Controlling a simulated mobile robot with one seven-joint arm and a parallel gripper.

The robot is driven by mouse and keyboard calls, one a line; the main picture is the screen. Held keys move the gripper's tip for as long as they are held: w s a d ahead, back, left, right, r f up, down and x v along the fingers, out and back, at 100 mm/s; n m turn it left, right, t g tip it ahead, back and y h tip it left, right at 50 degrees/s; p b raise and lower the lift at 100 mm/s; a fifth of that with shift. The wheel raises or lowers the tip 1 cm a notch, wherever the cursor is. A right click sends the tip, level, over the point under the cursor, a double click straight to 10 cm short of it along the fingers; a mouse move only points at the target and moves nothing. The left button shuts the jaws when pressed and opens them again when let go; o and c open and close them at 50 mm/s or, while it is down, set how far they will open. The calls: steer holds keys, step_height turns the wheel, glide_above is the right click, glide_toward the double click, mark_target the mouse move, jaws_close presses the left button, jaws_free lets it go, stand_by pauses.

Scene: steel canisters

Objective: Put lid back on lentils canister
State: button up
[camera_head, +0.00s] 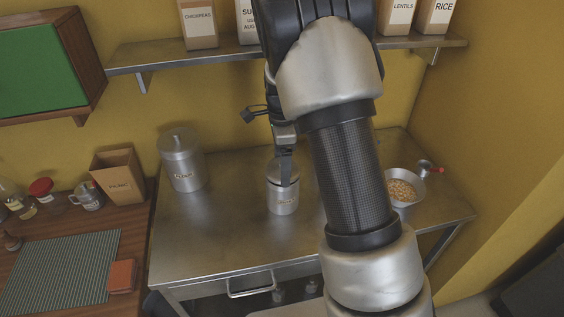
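A small steel canister (283,198) with a pale label stands upright near the middle of the steel table; its label is too small to read surely. A round steel lid (273,171) shows at its top, partly hidden by my gripper. I cannot tell if the lid is seated or held just above the rim. My gripper (286,178) points down over this canister, with one dark finger in front of the lid. The other finger is hidden, so its opening is unclear. A larger lidded steel canister (183,163) stands to the left, its label unreadable.
A shelf (235,55) above holds labelled boxes, including a lentils box (398,15). A wooden counter (135,225) adjoins at left. The table's front left is clear.

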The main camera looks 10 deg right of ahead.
stand_by(0.9)
steer(key=o, duration=1.2)
steer(key=shift+c, duration=0.2)
steer(key=shift+r, duration=0.1)
steer(key=shift+r+p, duration=2.95)
steer(key=shift+r, duration=0.45)
jaws_close()
steer(key=shift+f, duration=0.15)
